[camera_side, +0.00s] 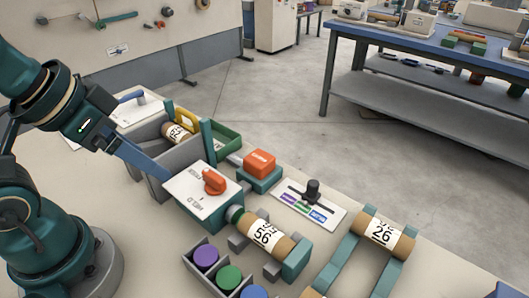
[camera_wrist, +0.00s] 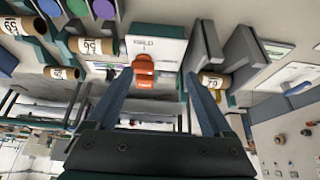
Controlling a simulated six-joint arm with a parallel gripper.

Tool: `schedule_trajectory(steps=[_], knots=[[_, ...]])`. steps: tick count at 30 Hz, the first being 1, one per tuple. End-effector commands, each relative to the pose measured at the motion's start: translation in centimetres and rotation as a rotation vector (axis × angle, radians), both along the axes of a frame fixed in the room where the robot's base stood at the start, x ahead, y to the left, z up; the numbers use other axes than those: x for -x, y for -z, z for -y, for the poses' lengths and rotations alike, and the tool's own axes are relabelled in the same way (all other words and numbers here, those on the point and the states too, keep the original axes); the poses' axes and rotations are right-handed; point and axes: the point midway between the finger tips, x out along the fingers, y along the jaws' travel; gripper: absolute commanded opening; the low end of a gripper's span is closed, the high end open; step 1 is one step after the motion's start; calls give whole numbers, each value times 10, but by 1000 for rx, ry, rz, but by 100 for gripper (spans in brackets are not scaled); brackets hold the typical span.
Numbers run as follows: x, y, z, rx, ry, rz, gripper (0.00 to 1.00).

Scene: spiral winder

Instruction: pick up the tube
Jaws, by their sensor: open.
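Several brown cardboard tubes with white number labels are in view. One tube (camera_side: 176,131) lies in a grey trough (camera_side: 153,133) at the left of the side view; in the wrist view this tube (camera_wrist: 212,80) seems to be the one just right of the right fingertip. A tube marked 56 (camera_side: 264,234) sits in the winder beside the white panel (camera_side: 197,194). A tube marked 26 (camera_side: 382,236) rests across two teal rails. My gripper (camera_wrist: 158,73) is open and empty above the panel and trough area, with one blue-grey finger showing in the side view (camera_side: 140,158).
An orange knob (camera_side: 214,181) stands on the panel. An orange button (camera_side: 259,163) and a slider plate (camera_side: 308,207) are close by. A divided bin holds purple (camera_side: 206,256) and green (camera_side: 229,276) spools. A shelved bench (camera_side: 420,50) stands behind, across open floor.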

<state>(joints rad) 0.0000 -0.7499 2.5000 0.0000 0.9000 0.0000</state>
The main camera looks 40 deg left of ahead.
Motion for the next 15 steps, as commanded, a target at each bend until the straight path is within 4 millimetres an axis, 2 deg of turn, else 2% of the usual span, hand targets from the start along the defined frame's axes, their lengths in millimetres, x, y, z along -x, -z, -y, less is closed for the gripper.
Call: schedule_trajectory(steps=[5,7,12,15], knots=[[1,0,0,-28,53,-4,84],[-3,-7,0,-62,113,14,84],[-24,-26,6,-170,350,7,84],[-38,-32,14,-220,492,-16,84]])
